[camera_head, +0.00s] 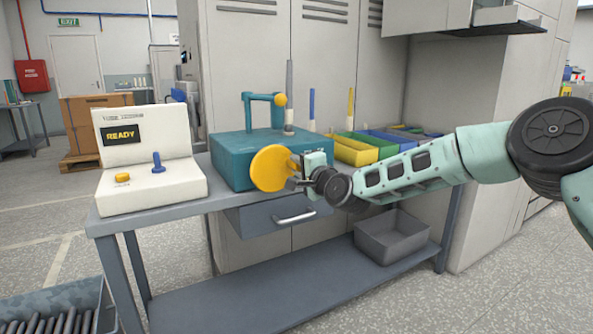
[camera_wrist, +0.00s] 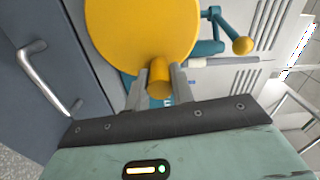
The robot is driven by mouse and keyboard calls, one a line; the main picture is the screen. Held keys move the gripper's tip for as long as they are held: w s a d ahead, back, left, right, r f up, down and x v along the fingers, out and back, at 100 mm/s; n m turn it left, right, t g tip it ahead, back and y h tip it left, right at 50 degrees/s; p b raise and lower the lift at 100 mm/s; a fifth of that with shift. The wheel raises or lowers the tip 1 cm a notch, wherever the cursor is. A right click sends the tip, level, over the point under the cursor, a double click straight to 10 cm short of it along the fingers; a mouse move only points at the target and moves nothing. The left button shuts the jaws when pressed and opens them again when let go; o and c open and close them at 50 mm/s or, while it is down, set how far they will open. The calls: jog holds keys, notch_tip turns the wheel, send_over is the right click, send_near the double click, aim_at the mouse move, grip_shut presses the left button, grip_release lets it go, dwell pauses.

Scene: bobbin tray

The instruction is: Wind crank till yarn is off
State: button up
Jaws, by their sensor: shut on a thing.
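A teal winder box (camera_head: 232,160) stands on the grey bench. A yellow crank disc (camera_head: 270,168) is on its front side and fills the upper middle of the wrist view (camera_wrist: 140,30). My gripper (camera_head: 296,181) is at the disc's right edge. In the wrist view my gripper (camera_wrist: 159,85) has its two fingers on either side of the yellow crank knob (camera_wrist: 159,78), shut on it. On top of the box are a teal arm with a yellow ball (camera_head: 280,100) and an upright grey spindle (camera_head: 289,90). I cannot make out any yarn on it.
A white console (camera_head: 150,185) with a "READY" display, yellow button and blue lever stands at the left. Colored bins (camera_head: 355,150) are behind my arm. A drawer with a handle (camera_head: 295,215) is below the box. A grey bin (camera_head: 391,236) is on the lower shelf.

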jog(key=shift+f+m+b, duration=0.35)
jog(key=shift+f+m, duration=0.1)
jog(key=shift+m, duration=0.15)
jog(key=o, duration=1)
jog(key=shift+d+r, duration=0.1)
jog(key=p+v, duration=0.1)
jog(key=v, duration=1.6)
jog(key=shift+s, duration=0.2)
